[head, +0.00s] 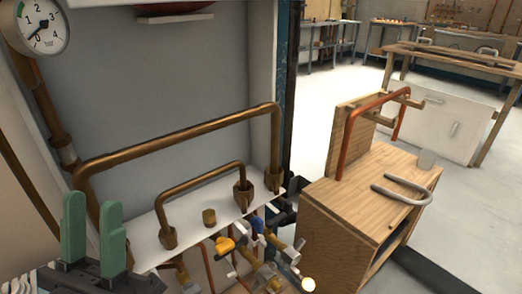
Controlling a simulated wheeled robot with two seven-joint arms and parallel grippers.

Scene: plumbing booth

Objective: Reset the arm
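My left gripper (93,215) is in the lower left corner of the head view. Its two green fingers point up and stand apart with nothing between them. It is in front of the left end of the white pipe shelf (205,203), and I cannot tell how far it is from the shelf. My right gripper is not in view.
A large copper pipe (180,140) and a smaller one (205,182) arch over the shelf. Valves with yellow (226,245) and blue handles sit below. A pressure gauge (40,25) hangs upper left. A wooden cabinet (350,215) at right carries bent pipes.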

